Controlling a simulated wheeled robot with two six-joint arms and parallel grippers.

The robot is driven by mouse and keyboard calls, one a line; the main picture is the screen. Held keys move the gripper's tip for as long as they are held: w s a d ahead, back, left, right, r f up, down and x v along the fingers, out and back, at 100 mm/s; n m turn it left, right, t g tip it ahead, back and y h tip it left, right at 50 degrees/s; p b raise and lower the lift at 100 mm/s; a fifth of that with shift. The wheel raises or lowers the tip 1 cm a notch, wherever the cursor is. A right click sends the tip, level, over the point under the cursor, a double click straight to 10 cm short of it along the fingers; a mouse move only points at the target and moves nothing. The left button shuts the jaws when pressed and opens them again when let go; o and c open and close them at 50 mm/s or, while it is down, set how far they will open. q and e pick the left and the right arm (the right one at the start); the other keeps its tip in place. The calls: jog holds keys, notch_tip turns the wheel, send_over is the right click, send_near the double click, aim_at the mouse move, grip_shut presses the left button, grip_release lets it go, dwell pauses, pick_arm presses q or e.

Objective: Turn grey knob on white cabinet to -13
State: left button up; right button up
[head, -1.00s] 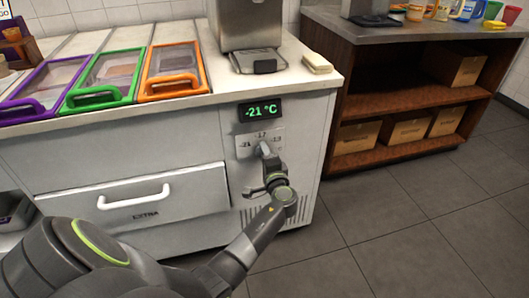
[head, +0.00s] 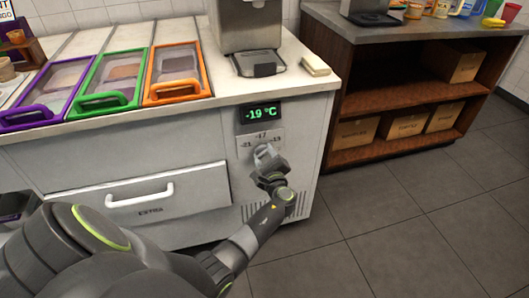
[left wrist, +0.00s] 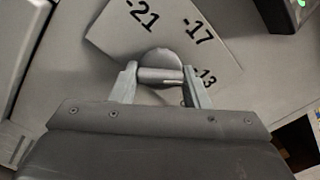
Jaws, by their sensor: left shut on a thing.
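The white cabinet (head: 110,170) has a dial plate (head: 272,140) marked -21, -17 and -13. The display (head: 261,114) above it reads -19 °C. The grey knob (left wrist: 161,62) is at the middle of the plate in the left wrist view. My left gripper (left wrist: 160,78) is shut on the knob, with one finger on each side of it. In the head view my left gripper (head: 264,156) covers most of the knob. The -13 mark is partly hidden by a finger in the left wrist view. My right gripper is not in view.
A drawer with a white handle (head: 139,196) is left of the dial. Purple, green and orange framed lids (head: 178,72) lie on the counter above. A brown shelf (head: 400,98) with boxes stands at right. The floor in front is clear.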

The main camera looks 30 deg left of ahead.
pick_arm(q)
jog(key=shift+m+p, duration=0.4)
jog(key=shift+m, duration=0.7)
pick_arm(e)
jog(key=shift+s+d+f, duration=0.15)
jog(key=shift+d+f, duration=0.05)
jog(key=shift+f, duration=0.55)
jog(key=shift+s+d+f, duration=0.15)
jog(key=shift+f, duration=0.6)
pick_arm(q)
jog(key=shift+f, duration=0.1)
jog(key=o, duration=1)
